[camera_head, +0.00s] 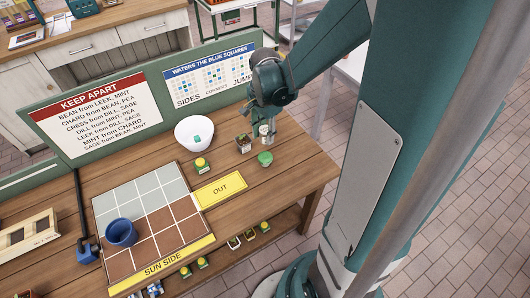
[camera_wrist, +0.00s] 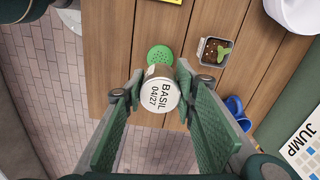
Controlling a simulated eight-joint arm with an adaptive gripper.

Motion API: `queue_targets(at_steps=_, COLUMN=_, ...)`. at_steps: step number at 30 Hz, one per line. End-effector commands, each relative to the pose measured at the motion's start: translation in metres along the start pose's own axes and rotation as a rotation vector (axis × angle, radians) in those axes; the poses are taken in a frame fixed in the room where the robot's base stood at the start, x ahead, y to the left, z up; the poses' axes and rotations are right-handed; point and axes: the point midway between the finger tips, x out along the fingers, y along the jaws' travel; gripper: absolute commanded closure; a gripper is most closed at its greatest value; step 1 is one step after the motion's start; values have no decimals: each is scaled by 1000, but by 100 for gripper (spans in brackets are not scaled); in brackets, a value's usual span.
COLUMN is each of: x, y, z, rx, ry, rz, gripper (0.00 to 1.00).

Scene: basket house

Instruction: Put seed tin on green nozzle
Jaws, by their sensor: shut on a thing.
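The seed tin (camera_wrist: 159,95) has a round pale lid reading "BASIL 04/27". My gripper (camera_wrist: 157,92) is shut on it, with a green padded finger on each side. In the head view the tin (camera_head: 265,130) shows below my gripper (camera_head: 265,117), over the right part of the bench. The green nozzle (camera_wrist: 160,55) is a round green disc with small holes, lying on the bench. In the wrist view the tin's edge comes close to the nozzle's near edge. In the head view the nozzle (camera_head: 265,158) sits just in front of the tin. I cannot tell the tin's height above the bench.
A small potted seedling (camera_wrist: 214,51) stands beside the nozzle. A blue object (camera_wrist: 238,112) lies near the right finger. A white bowl (camera_head: 194,133), a yellow OUT card (camera_head: 220,189) and a tiled grid (camera_head: 150,215) lie to the left. Sign boards (camera_head: 97,114) stand along the back.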

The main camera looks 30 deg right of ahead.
Motion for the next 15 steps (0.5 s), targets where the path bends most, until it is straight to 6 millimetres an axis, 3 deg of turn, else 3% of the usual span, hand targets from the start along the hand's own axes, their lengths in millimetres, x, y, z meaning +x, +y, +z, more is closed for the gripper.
queue_targets(at_steps=15, x=50, y=0, z=0, rx=0, ry=0, rz=0, gripper=84)
